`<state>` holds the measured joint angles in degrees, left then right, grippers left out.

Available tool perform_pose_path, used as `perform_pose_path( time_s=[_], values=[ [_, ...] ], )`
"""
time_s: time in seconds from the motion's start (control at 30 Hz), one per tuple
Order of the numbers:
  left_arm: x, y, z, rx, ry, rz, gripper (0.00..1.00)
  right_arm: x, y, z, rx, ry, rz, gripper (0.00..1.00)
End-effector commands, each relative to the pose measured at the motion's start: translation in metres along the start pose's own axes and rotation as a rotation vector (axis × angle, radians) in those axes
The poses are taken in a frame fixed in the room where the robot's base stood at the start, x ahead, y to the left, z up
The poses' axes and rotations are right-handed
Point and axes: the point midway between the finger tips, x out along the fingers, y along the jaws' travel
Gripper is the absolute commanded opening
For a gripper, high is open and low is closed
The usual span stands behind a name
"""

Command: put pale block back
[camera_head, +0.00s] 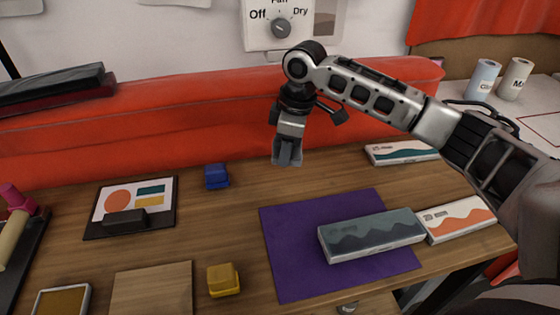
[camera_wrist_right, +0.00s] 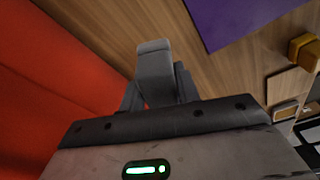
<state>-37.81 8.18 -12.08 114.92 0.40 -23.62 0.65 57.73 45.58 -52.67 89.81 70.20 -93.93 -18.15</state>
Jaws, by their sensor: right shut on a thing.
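My right gripper (camera_head: 287,160) hangs above the back part of the wooden table, in front of the red padded ledge. It is shut on a small grey, pale block, seen in the right wrist view (camera_wrist_right: 154,62); the fingers hide much of it, so its outline is hard to make out. The held block is in the air, apart from the table. A blue block (camera_head: 216,176) stands on the table to the left of the gripper. A yellow block (camera_head: 223,280) stands at the front. My left gripper is not in view.
A purple mat (camera_head: 295,280) bears part of a grey box (camera_head: 370,236). Two white boxes, one with an orange wave (camera_head: 460,219) and one teal (camera_head: 402,152), lie right. A print board (camera_head: 103,228), a light wooden square (camera_head: 152,288) and a dark tray (camera_head: 28,245) lie left.

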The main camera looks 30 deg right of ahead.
Motion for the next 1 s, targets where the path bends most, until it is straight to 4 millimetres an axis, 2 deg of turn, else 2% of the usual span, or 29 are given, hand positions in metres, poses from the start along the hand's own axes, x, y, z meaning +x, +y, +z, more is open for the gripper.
perform_pose_path(
  time_s=[0.1,0.2,0.33,0.53,0.97,1.0],
  values=[
    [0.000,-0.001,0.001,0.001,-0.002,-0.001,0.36,0.019,0.011,-0.007,0.001,0.001,-0.001,0.11],
    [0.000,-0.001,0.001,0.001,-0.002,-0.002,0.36,0.027,0.017,-0.010,0.001,0.001,0.000,0.11],
    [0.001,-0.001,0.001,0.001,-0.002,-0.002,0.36,0.036,0.022,-0.013,0.001,0.001,0.000,0.11],
    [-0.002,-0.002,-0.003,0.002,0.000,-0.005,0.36,0.062,0.022,-0.009,0.000,-0.001,0.000,0.11],
    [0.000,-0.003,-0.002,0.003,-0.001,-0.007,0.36,0.070,0.022,-0.008,0.000,0.001,0.000,0.11],
    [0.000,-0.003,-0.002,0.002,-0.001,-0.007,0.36,0.070,0.022,-0.008,0.000,0.001,0.001,0.43]
  ],
)
